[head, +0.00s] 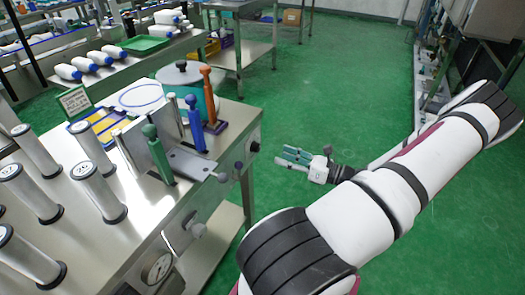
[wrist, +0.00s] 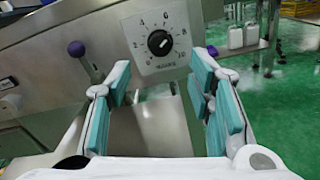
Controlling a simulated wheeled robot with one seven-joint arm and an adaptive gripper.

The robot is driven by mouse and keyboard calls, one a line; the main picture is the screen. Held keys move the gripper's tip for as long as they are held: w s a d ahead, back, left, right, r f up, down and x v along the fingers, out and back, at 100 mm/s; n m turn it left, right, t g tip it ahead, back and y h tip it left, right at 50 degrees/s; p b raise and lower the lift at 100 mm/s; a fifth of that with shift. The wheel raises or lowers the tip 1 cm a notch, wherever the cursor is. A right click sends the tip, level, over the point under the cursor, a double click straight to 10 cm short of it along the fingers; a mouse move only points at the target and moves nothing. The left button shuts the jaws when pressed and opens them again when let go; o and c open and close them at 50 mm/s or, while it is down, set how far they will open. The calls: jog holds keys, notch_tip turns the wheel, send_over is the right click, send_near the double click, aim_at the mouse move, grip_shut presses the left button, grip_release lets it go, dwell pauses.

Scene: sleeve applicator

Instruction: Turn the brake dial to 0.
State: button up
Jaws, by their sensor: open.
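The brake dial (wrist: 159,42) is a black round knob on a pale square plate with a number scale, on the bench's steel end panel. Its white pointer seems to lean toward the upper right, around 6 to 8; I cannot read it exactly. In the head view the dial (head: 254,146) is a small dark knob at the bench end. My gripper (head: 293,159) is open and empty, to the right of the dial and apart from it. In the wrist view my gripper's teal-padded fingers (wrist: 162,80) are spread wide, with the dial ahead and above, between them.
A purple-knobbed lever (wrist: 77,48) stands left of the dial, and another purple knob (wrist: 212,51) shows at right. The steel bench (head: 165,215) carries several cylinders and coloured handles (head: 158,150). Green floor (head: 340,85) is open beyond my gripper.

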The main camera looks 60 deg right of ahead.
aim_at(259, 148)
jog(key=w, duration=0.5)
jog(key=w+b, duration=0.1)
jog(key=w, duration=0.2)
jog(key=shift+w+a, duration=0.1)
jog(key=shift+a, duration=0.2)
grip_shut()
